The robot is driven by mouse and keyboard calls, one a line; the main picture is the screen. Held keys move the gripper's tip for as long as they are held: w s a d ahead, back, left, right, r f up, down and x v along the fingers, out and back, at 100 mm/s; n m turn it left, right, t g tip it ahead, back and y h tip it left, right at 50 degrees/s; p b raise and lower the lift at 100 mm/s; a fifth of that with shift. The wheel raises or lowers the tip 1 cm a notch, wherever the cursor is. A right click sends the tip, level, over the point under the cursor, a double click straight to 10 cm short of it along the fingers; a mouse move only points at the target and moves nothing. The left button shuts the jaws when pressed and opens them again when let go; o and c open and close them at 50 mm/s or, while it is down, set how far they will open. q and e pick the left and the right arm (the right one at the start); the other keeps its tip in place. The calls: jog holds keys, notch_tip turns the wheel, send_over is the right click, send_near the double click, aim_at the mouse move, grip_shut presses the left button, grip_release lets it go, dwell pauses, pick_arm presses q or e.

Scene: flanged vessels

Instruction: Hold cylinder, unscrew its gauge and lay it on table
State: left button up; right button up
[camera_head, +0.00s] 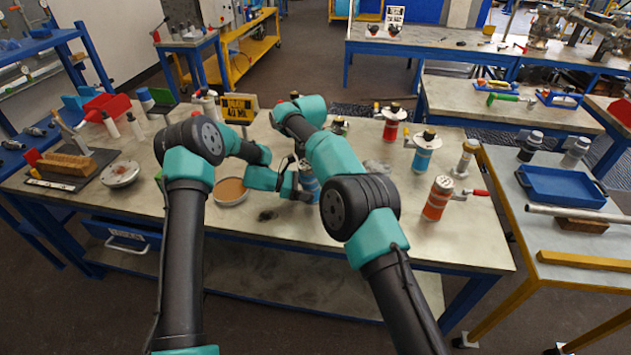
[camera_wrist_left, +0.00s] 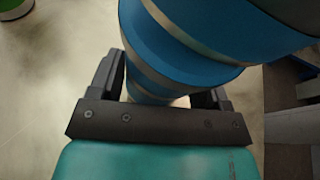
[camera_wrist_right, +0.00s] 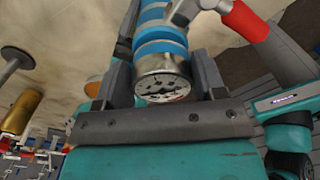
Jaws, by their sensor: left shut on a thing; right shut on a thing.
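The blue cylinder (camera_head: 309,183) with pale bands stands at the middle of the table, mostly hidden behind my arms. My left gripper (camera_wrist_left: 165,98) is shut around its body (camera_wrist_left: 170,50), one finger on each side. In the right wrist view the cylinder (camera_wrist_right: 158,38) runs away from the camera, with a red-handled valve (camera_wrist_right: 245,20) at its side. Its round metal gauge (camera_wrist_right: 163,82), dial towards the camera, sits between the fingers of my right gripper (camera_wrist_right: 162,68), which is shut on it. The right fingers are hidden in the head view.
Several other vessels stand to the right: a red one (camera_head: 392,124), a blue one (camera_head: 424,154) and an orange one (camera_head: 437,198) with a red handle. A round dish (camera_head: 231,202) lies just left of the held cylinder. The table's front right is clear.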

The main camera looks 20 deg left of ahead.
pick_arm(q)
jog(key=shift+c, duration=0.2)
pick_arm(e)
jog(key=shift+r, duration=0.9)
jog(key=shift+w+r, duration=0.1)
jog(key=shift+r, duration=2.35)
pick_arm(q)
jog(key=o, duration=0.9)
jog(key=shift+a, duration=0.1)
jog(key=v, duration=1.2)
